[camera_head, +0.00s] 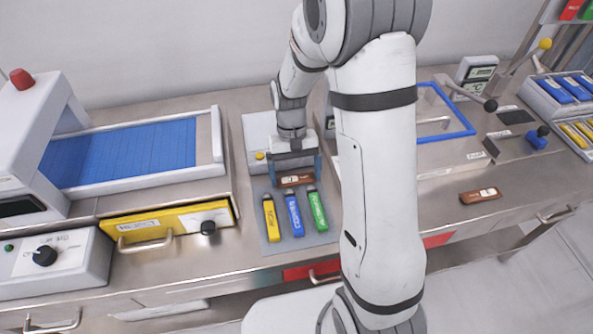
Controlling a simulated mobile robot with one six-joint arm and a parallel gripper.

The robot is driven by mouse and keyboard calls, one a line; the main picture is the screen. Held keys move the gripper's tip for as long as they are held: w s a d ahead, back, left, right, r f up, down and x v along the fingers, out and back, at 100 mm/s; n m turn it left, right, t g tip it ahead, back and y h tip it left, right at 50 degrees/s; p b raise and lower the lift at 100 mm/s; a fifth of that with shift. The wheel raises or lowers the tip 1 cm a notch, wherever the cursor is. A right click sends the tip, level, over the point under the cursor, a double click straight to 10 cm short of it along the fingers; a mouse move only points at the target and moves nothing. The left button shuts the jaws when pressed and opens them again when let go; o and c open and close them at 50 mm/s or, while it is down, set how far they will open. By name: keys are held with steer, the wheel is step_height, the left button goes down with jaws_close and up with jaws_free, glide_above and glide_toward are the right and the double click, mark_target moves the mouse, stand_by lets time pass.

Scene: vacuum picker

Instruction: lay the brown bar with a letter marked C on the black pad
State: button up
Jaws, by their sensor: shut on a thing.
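My gripper (297,172) points down over the blue-grey mat (271,238) at the centre of the bench. It is shut on a brown bar (297,181) with a pale label, just behind the coloured bars. A second brown bar (480,195) with a pale label lies alone on the metal bench at the right. The letters on both brown bars are too small to read. A flat black pad (516,117) lies at the back right, beyond my arm. Nothing is seen on it.
Yellow (271,218), blue (294,215) and green (317,211) bars lie on the mat. A blue conveyor (125,155) is at left. My arm hides part of the bench.

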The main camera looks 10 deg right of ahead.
steer(key=shift+f, duration=0.15)
steer(key=o, duration=0.7)
steer(key=shift+c, duration=0.2)
